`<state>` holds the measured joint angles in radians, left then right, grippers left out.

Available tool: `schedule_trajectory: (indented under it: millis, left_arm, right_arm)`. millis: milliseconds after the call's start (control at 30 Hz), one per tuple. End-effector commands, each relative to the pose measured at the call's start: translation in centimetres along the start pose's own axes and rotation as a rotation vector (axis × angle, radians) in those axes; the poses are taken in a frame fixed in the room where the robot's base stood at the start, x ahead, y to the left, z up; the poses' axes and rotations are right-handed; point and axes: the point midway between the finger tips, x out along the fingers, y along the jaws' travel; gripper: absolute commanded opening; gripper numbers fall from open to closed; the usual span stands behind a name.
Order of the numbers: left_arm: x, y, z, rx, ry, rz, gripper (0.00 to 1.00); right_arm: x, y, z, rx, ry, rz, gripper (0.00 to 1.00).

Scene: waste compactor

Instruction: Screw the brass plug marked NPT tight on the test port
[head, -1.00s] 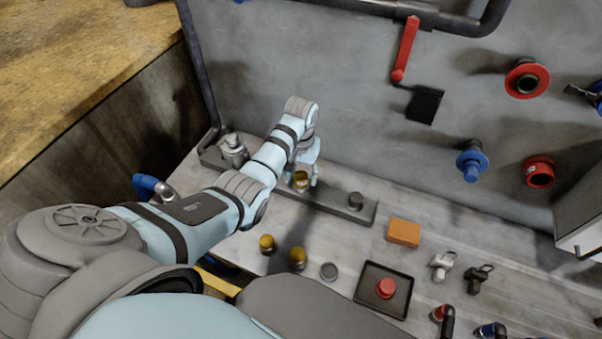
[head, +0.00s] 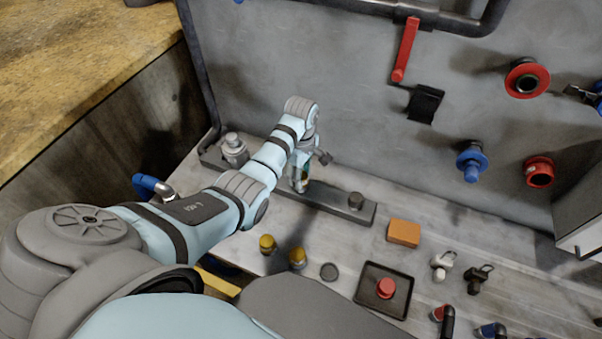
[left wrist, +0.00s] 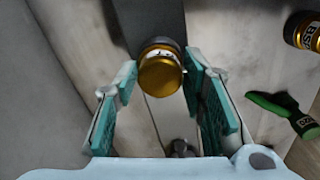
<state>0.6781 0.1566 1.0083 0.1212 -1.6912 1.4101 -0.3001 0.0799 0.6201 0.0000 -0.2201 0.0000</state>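A brass plug (left wrist: 161,72) with a dark band shows in the left wrist view, on the dark strip. Its marking is not readable. My left gripper (left wrist: 160,78) has one finger on each side of it, with a narrow gap at the left finger, so it looks open around the plug. In the head view the left gripper (head: 300,180) is over the dark bar (head: 330,202) at the panel's foot and largely hides the plug. The port under the plug is hidden. My right gripper is not in view.
Two other brass plugs (head: 267,243) (head: 297,257) stand on the bench; a brass plug with lettering (left wrist: 303,32) is at the wrist view's right. An orange block (head: 404,232) and a black tray (head: 368,304) are to the right.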

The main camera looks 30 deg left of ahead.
Motion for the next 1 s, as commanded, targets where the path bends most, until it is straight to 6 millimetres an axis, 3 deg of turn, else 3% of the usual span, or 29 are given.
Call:
schedule_trajectory:
  millis: [33,167,200,367,467,633,900,1000]
  left_arm:
    - [0.00,0.00,0.00,0.000,0.000,0.000,0.24]
    - [0.00,-0.01,0.00,0.001,0.000,0.000,0.04]
    - [-0.01,0.00,-0.01,0.001,0.000,0.000,0.27]
    - [0.00,0.00,-0.01,0.002,0.000,0.000,0.01]
    - [0.00,-0.01,-0.01,0.064,0.000,0.000,0.00]
    - [0.03,-0.01,0.00,0.409,0.000,0.000,0.00]
    - [0.04,-0.02,0.00,0.464,0.000,0.000,0.00]
    - [0.05,-0.02,0.00,0.620,0.000,0.000,0.00]
  right_arm:
    - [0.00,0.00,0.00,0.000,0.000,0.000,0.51]
    - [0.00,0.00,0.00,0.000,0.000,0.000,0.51]
    - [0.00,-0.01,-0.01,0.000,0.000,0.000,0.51]
    - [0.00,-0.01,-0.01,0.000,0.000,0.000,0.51]
    - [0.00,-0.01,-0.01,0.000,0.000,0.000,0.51]
    - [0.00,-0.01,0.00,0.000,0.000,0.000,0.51]
    - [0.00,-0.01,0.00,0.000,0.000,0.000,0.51]
    - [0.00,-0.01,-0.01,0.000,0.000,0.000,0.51]
